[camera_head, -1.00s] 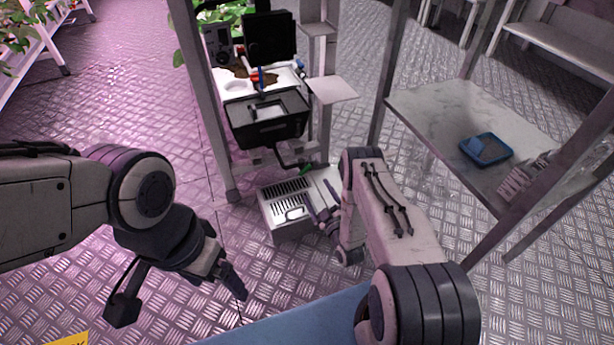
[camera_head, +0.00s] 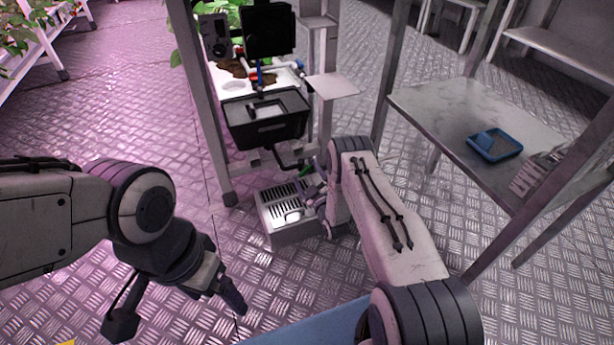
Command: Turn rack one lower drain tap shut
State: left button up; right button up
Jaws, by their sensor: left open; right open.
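The lower drain tap shows as a small green handle (camera_head: 305,171) on the dark pipe (camera_head: 288,160) under the black tub of the rack (camera_head: 228,150). My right gripper (camera_head: 311,184) is beside and just below the green handle, partly hidden behind my own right arm. I cannot tell whether it touches the handle. Its jaws look open. My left gripper (camera_head: 228,292) hangs low at the left over the floor, open and empty, well away from the tap.
A grey slotted box (camera_head: 282,212) stands on the floor below the tap. The black tub (camera_head: 265,128) sits above it between the rack posts. A metal table (camera_head: 440,110) with a blue tray (camera_head: 494,147) stands at the right. The floor at the left is clear.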

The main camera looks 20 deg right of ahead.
jog(key=c, duration=1.4)
jog(key=m+p, duration=0.2)
jog(key=m, duration=0.1)
jog(key=shift+s+m, duration=0.1)
jog(key=shift+m, duration=0.3)
jog(key=shift+m+p, duration=0.55)
jog(key=shift+m, duration=1.45)
jog(key=shift+f, duration=0.1)
jog(key=o, duration=1.4)
